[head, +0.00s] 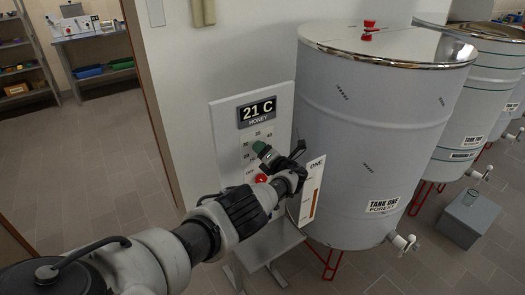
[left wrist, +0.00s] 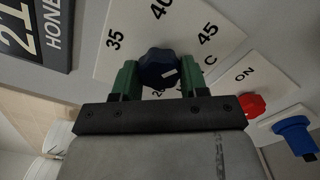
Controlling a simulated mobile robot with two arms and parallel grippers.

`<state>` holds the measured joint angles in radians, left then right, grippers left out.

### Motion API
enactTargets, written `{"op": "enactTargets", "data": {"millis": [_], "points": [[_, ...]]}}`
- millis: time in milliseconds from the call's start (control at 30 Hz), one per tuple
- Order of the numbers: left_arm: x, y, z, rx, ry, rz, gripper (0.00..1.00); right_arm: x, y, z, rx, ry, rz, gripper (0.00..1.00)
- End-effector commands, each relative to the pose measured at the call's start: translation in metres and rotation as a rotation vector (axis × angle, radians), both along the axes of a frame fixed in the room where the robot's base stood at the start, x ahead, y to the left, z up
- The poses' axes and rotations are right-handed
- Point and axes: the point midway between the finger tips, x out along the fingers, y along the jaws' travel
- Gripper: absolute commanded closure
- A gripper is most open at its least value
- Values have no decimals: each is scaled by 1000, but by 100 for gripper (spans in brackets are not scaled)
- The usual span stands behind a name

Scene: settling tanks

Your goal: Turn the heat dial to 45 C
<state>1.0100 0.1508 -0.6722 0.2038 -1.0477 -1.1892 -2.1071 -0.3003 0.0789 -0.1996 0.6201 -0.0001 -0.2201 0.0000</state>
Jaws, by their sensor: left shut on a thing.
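The heat dial (left wrist: 157,67) is a dark blue knob with a white mark, on a white plate printed 35, 40 and 45. Its mark points toward the right of the left wrist view, below the 45; the exact setting is hard to read. My left gripper (head: 262,149) is at the wall panel, its green fingers shut on either side of the dial.
Tank one (head: 372,120) stands close on the right. The floor (head: 90,165) at left is clear.

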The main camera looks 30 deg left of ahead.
Motion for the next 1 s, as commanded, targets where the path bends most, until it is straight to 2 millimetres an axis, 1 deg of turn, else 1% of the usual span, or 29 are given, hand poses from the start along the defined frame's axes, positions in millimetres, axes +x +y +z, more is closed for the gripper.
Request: {"op": "enactTargets", "data": {"millis": [33,467,500,667,900,1000], "points": [[-2,-1,-4,-2,13,1,80,0,0,0,0,0,0,57],[-2,-1,-5,2,22,1,80,0,0,0,0,0,0,57],[-2,-1,-5,2,22,1,55,0,0,0,0,0,0,57],[-1,-1,-3,3,19,1,31,0,0,0,0,0,1,57],[-1,0,-1,4,17,1,31,0,-1,1,-1,0,1,57],[-2,-4,0,4,17,0,31,0,-1,5,-1,0,1,57]]}}
